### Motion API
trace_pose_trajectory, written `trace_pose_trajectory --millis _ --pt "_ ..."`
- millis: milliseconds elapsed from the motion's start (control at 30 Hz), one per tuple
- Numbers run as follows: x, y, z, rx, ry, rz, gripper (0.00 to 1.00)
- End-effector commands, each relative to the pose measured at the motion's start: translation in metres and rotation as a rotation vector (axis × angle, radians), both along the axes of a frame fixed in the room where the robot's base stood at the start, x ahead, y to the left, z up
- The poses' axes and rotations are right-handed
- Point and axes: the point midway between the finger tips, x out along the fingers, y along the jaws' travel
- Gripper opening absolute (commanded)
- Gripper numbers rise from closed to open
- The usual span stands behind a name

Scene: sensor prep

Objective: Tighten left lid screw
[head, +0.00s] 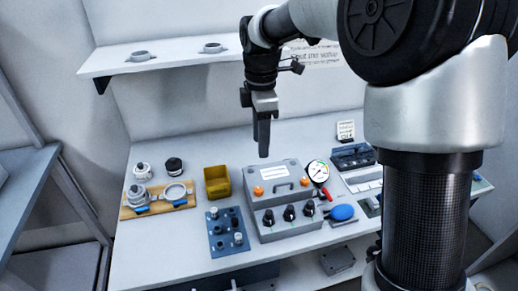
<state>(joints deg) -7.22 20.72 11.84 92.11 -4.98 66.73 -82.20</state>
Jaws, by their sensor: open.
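A grey box (283,207) stands near the middle of the table, with a pale label and a dark handle on its lid. An orange screw knob (258,190) sits at the left of the lid's front, and another orange knob (304,182) at the right. I cannot tell how tight either one is. My gripper (264,150) points down, open, above and behind the box, apart from the left knob. I see nothing held in it, though its jaws show nearly edge-on.
Left of the box are a yellow bin (217,182), a blue block with pegs (228,232) and a wooden board with fittings (157,199). A gauge (318,171) and blue bulb (343,213) lie to the right. A shelf (180,58) hangs behind.

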Motion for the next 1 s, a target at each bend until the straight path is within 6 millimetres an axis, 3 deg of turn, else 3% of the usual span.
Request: trace_pose_trajectory --millis 367,800,1000 --pt "0.005 0.007 -0.038 0.001 0.021 0.067 0.4" --pt "0.004 0.007 -0.134 0.0 0.022 0.064 0.4" --pt "0.005 0.006 -0.168 0.001 0.02 0.063 0.4"
